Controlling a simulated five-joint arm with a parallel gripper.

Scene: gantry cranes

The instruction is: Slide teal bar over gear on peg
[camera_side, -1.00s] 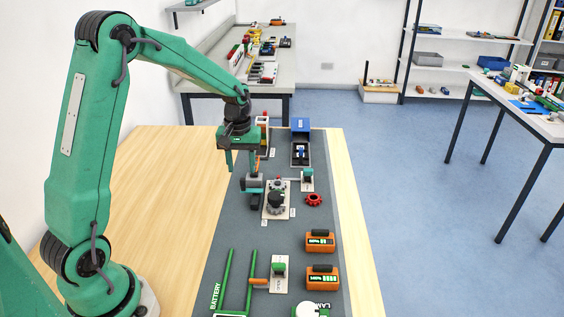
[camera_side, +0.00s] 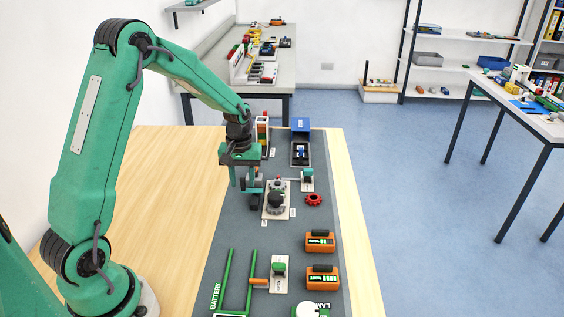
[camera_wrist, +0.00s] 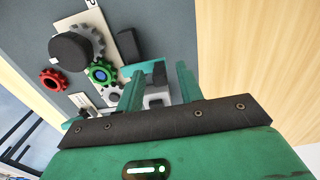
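My gripper (camera_side: 243,184) is low over the mat, beside the gear station. Its two green fingers stand apart in the wrist view (camera_wrist: 160,92). A teal bar (camera_wrist: 147,69) lies at and partly behind the fingertips, with a grey-white block (camera_wrist: 157,97) showing between the fingers. I cannot tell whether a finger touches the bar. A green gear with a blue hub (camera_wrist: 101,73) sits left of the bar, beside a grey gear (camera_wrist: 97,40) under a black knob (camera_wrist: 70,48). The bar does not cover the green gear's blue centre. The peg itself is hidden.
A loose red gear (camera_side: 314,199) lies right of the station. A small teal-topped stand (camera_side: 307,177) is close by. A blue-topped unit (camera_side: 301,127) stands behind. Bare wood (camera_side: 165,185) is clear to the left.

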